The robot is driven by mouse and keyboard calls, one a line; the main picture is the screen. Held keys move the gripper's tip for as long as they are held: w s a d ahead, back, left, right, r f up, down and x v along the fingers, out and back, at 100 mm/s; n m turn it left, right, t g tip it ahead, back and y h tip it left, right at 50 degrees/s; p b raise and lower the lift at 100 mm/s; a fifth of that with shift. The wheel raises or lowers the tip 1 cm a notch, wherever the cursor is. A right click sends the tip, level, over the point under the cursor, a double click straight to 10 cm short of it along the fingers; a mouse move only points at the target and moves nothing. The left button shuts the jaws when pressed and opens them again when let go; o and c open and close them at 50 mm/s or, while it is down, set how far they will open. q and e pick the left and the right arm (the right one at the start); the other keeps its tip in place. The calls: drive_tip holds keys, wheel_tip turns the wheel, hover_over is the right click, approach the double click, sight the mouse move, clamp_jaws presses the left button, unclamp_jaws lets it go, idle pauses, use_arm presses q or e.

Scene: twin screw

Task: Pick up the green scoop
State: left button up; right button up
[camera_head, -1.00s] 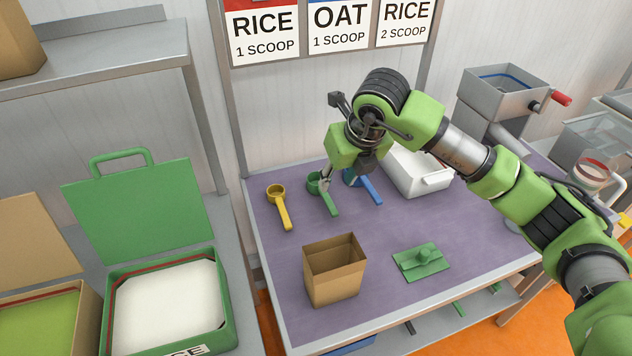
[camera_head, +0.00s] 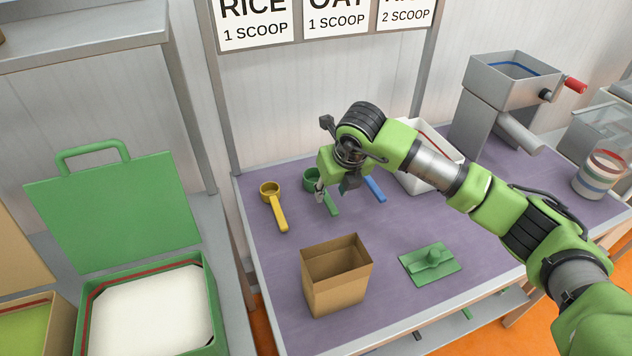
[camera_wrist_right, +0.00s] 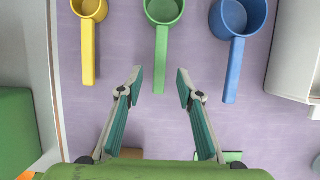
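The green scoop (camera_head: 312,179) lies on the purple table, between the yellow scoop (camera_head: 273,203) and the blue scoop (camera_head: 375,188). My right gripper (camera_head: 329,196) is over the green scoop and partly hides it in the head view. In the right wrist view, the right gripper (camera_wrist_right: 159,80) is open and empty, with its fingers apart on either side of the end of the green scoop's handle (camera_wrist_right: 161,62). I cannot tell the exact height of the fingers above the table. My left gripper is not in view.
A white container (camera_head: 421,180) is right of the blue scoop. A grey hopper machine (camera_head: 505,95) stands at the back right.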

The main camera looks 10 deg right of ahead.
sight(327, 197)
drive_tip(key=shift+x, duration=0.9)
drive_tip(key=shift+w+a+f+p, duration=0.1)
drive_tip(key=shift+w+f+p, duration=0.3)
drive_tip(key=p+x, duration=0.1)
drive_tip(key=x, duration=0.3)
drive_tip(key=shift+w, duration=0.2)
drive_tip(key=shift+f+b, duration=0.2)
drive_tip(key=shift+b, duration=0.15)
clamp_jaws()
